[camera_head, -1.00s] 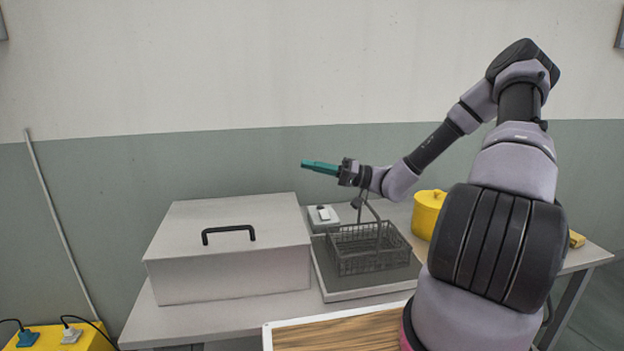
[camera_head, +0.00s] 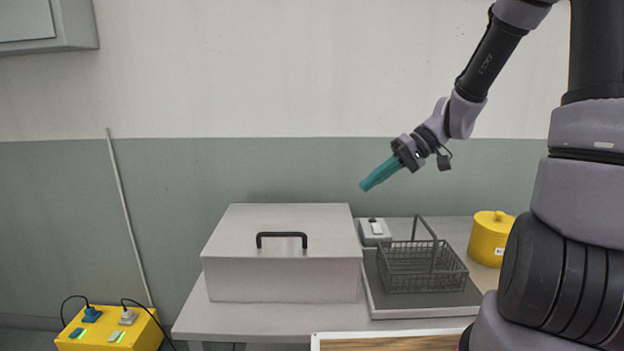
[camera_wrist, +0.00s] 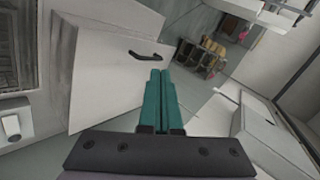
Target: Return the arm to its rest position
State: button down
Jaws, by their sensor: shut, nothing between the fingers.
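My gripper (camera_head: 366,186) has teal fingers and is shut and empty. In the head view it hangs in the air above the table, up and to the right of the grey box, pointing down to the left. My arm reaches in from the right side. In the wrist view the two fingers (camera_wrist: 160,76) lie together, with the box and its black handle beyond them. Nothing touches the fingers.
A grey box (camera_head: 282,275) with a black handle stands on the table (camera_head: 225,322). A wire basket (camera_head: 420,272) sits on a grey tray (camera_head: 405,312), with a small white device (camera_head: 374,232) behind. A yellow pot (camera_head: 490,238) stands right; a yellow power box (camera_head: 110,335) is low left.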

jog(key=s+d+r+m+t+h, duration=0.4)
jog(key=s+d+r, duration=0.1)
jog(key=r, duration=0.3)
jog(key=s+d+r+m+t+h, duration=0.4)
jog(key=s+d+r, duration=0.2)
jog(key=r, duration=0.2)
jog(key=shift+s, duration=0.3)
jog(key=shift+r, duration=0.1)
